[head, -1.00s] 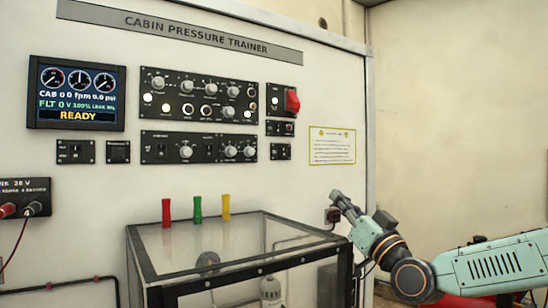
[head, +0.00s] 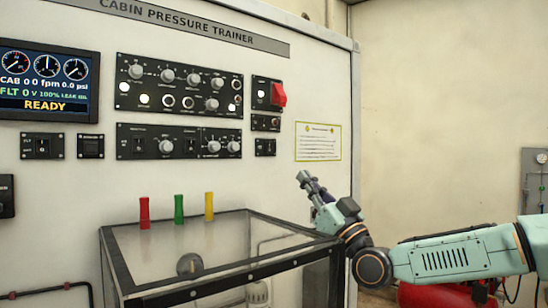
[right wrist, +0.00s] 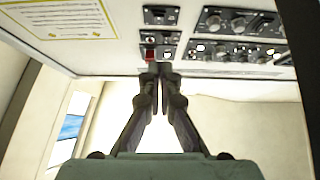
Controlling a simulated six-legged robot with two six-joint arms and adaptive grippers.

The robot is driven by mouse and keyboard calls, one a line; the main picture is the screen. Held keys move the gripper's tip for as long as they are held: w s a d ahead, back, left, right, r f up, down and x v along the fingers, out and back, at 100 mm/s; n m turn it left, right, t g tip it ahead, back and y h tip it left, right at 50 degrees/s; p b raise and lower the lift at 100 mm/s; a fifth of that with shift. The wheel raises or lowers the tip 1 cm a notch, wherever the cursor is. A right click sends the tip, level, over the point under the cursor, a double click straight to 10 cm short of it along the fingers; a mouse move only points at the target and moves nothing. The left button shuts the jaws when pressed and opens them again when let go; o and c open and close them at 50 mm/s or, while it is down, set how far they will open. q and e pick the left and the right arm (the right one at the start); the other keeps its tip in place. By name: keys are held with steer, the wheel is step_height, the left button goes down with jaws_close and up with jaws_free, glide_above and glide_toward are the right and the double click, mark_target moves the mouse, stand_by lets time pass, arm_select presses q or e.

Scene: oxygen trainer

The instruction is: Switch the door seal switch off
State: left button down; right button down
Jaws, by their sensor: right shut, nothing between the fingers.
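The trainer's wall carries several switch panels, and their labels are too small to read, so I cannot tell which one is the door seal switch. Small switch panels sit at the right, an upper one (head: 265,123) and a lower one (head: 264,147), with others at the left (head: 42,146). A long lower panel (head: 180,142) holds knobs and switches. My right gripper (head: 303,178) is shut and empty, in front of the wall, below and right of the small right panels. In the right wrist view its closed fingertips (right wrist: 158,68) overlap the panel area near the red cover (right wrist: 150,54). My left gripper is out of view.
A red guard cover (head: 278,95) juts from the upper right panel. A clear box with a black frame (head: 108,262) stands below, with red (head: 144,213), green (head: 179,209) and yellow (head: 209,206) pegs behind it. A yellow-bordered placard (head: 318,142) is right of the panels.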

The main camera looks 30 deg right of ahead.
mark_target(269, 148)
steer(key=shift+w+f+p+x, duration=0.35)
steer(key=shift+p+x, duration=0.1)
steer(key=shift+x, duration=1.6)
steer(key=shift+w+f+p+x, duration=0.2)
steer(key=shift+f+p+x, duration=0.2)
steer(key=shift+x, duration=1.7)
steer(key=shift+w+f+p+x, duration=0.35)
steer(key=shift+p+x, duration=0.1)
steer(key=shift+x, duration=1.6)
steer(key=shift+s+d+r, duration=0.1)
steer(key=shift+s, duration=0.3)
steer(key=shift+w+b, duration=0.35)
steer(key=shift+w, duration=0.15)
steer(key=shift+s+f, duration=0.15)
steer(key=shift+f, duration=0.1)
